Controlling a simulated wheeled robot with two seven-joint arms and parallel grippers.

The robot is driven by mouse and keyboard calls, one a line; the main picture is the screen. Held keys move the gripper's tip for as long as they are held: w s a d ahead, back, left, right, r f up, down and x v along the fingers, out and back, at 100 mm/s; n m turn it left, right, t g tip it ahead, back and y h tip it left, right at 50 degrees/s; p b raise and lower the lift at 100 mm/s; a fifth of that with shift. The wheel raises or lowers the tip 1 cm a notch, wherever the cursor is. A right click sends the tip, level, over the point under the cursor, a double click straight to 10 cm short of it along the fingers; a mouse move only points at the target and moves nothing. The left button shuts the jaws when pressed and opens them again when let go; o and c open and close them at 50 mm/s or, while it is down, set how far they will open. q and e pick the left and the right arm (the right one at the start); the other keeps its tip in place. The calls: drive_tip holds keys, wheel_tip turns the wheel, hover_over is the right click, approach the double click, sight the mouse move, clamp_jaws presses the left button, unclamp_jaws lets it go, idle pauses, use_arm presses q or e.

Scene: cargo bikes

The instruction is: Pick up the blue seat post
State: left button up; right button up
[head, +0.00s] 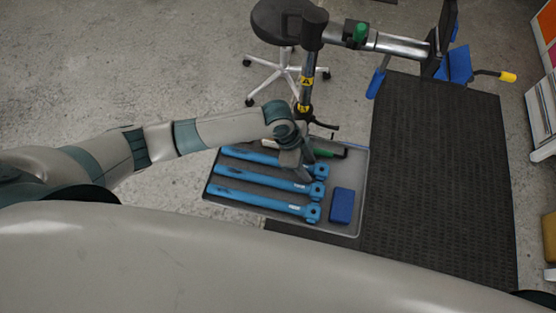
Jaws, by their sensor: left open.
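Three blue seat posts lie side by side in a grey tray (362,190). The near post (262,203) and the middle post (262,179) show almost whole, with their clamp heads at the right. The far post (245,155) is partly covered by my left arm and gripper. My left gripper (305,172) is open and points down over the tray, by the right part of the far post. I cannot tell whether its fingers touch the post. My right gripper is out of view.
A dark blue block (342,205) and a green-and-black tool (330,151) are in the tray. A repair stand (310,60) rises behind it, with a black stool (278,20) beyond.

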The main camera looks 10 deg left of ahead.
use_arm(q)
drive_tip(key=c, duration=1)
drive_tip(key=shift+c, duration=0.3)
drive_tip(key=shift+r, duration=0.15)
drive_tip(key=shift+w+r+b, duration=0.1)
drive_tip(key=shift+r+b, duration=0.2)
drive_tip(key=shift+r, duration=0.15)
drive_tip(key=r, duration=0.1)
drive_tip(key=d+r+b, duration=0.1)
drive_tip(key=r, duration=0.1)
drive_tip(key=shift+r, duration=0.15)
drive_tip(key=w+d+r+b, duration=0.1)
drive_tip(key=d+r+b, duration=0.2)
drive_tip(key=d+r, duration=0.3)
drive_tip(key=d, duration=0.4)
drive_tip(key=shift+w+d+r+b, duration=0.3)
drive_tip(key=shift+w+b, duration=0.1)
